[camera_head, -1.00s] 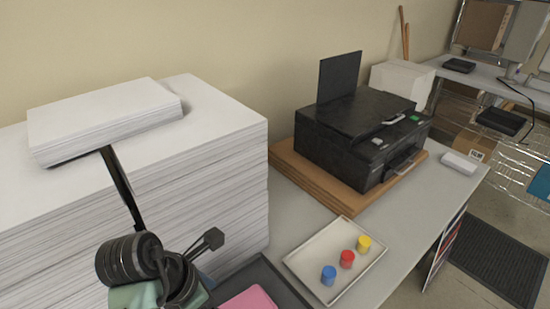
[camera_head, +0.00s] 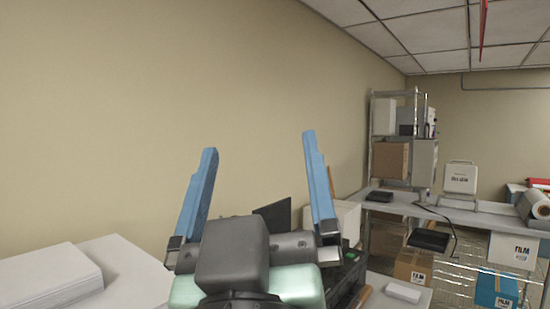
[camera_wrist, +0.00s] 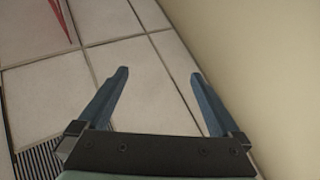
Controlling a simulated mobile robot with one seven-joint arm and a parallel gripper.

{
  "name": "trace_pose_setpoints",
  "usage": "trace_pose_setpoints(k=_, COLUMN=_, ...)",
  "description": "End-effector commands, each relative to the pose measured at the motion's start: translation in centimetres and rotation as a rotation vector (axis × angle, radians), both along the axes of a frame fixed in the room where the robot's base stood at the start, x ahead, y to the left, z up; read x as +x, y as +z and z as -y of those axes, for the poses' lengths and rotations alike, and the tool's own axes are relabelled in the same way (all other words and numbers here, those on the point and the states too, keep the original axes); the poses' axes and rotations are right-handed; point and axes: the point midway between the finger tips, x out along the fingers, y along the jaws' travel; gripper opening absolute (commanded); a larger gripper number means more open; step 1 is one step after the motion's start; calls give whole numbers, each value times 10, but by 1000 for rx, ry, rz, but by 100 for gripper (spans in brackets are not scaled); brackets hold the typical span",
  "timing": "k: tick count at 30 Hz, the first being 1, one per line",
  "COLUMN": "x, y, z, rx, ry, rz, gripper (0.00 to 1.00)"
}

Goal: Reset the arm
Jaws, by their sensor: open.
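My gripper (camera_head: 258,165) is raised in the lower middle of the head view, its two blue fingers pointing up and spread wide apart. Nothing is between them, and the cream wall (camera_head: 250,80) stands behind. In the wrist view the gripper (camera_wrist: 160,75) is also open and empty, with ceiling tiles (camera_wrist: 150,60) and the wall beyond its fingers. My gripper hides much of the black printer (camera_head: 350,275), of which only parts show beside and behind it.
At right are a wire shelf (camera_head: 372,140) with boxes, a grey table (camera_head: 470,216) and a cardboard box (camera_head: 412,268). The space above my gripper is clear.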

Motion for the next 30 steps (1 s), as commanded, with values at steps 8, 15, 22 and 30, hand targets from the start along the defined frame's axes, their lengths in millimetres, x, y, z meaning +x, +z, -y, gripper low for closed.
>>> trace_pose_setpoints(k=8, x=-51, y=43, z=15, rx=156, ry=125, rz=209, gripper=100)
trace_pose_setpoints(k=15, x=-50, y=42, z=14, rx=156, ry=124, rz=206, gripper=100)
trace_pose_setpoints(k=22, x=-49, y=13, z=14, rx=155, ry=127, rz=204, gripper=100)
trace_pose_setpoints(k=30, x=-49, y=-39, z=12, rx=158, ry=136, rz=204, gripper=87)
